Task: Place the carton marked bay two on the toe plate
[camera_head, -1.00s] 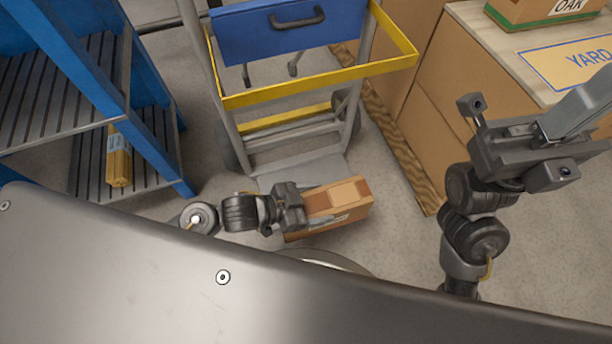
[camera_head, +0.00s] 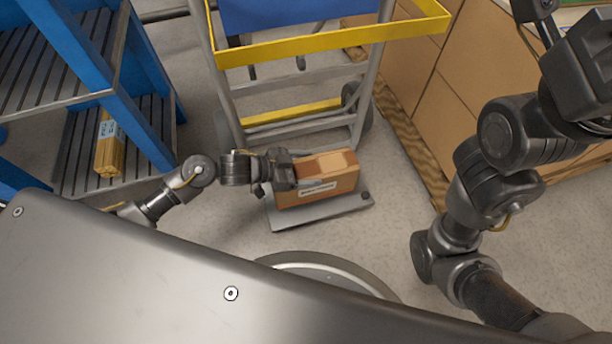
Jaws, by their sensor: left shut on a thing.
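The brown carton (camera_head: 330,183) has a pale label on its front side, too small to read. My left gripper (camera_head: 301,180) is shut on its left end. The carton is over the grey toe plate (camera_head: 330,213) at the foot of the hand truck (camera_head: 298,117); I cannot tell whether it touches the plate. The plate's front strip and right corner show, and the rest is hidden under the carton. My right gripper (camera_head: 590,75) is raised at the right edge, partly cut off, and its fingertips do not show clearly.
A blue shelf rack (camera_head: 140,105) with a bundle of wooden rods (camera_head: 109,148) stands at left. Large cartons (camera_head: 445,90) on a wooden pallet (camera_head: 410,160) stand at right. The hand truck has a yellow frame (camera_head: 330,43). Bare floor lies right of the toe plate.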

